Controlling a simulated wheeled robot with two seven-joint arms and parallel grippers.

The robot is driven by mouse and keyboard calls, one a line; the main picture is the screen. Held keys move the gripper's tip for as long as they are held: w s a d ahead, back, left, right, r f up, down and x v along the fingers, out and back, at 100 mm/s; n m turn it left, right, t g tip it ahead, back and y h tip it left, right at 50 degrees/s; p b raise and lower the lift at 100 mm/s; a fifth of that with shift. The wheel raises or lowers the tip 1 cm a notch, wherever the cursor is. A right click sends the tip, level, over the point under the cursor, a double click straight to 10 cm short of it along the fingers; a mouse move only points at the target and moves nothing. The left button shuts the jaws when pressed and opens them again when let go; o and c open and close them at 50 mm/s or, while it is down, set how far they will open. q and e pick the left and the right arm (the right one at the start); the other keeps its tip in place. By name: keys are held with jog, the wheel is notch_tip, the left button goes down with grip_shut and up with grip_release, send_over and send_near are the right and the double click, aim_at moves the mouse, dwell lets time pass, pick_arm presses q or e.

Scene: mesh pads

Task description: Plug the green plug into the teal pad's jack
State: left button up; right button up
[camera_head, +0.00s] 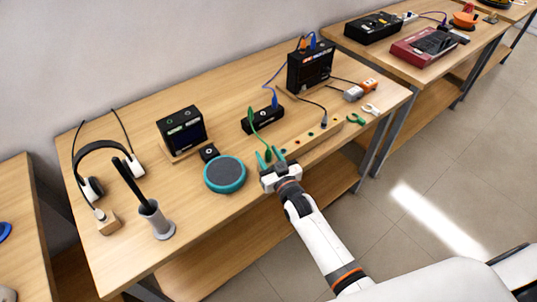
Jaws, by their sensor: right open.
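The teal pad (225,174), a round disc with a grey mesh top and teal rim, lies near the front middle of the table. Its jack cannot be made out. A green cable runs from the black socket strip (264,119) toward the front edge. The green plug (268,155) at its near end shows between my fingertips. My right gripper (269,157) is open, right of the pad, with its greenish fingers on either side of the plug. Whether they touch it cannot be told. My left gripper is out of view.
A wooden rail (315,140) with holes lies to the right of my gripper. Headphones (105,165), a grey pen cup (156,222) and a black device (181,130) stand at left. The wood around the pad's front is clear.

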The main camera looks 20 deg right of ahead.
jog(key=c, duration=0.9)
grip_shut()
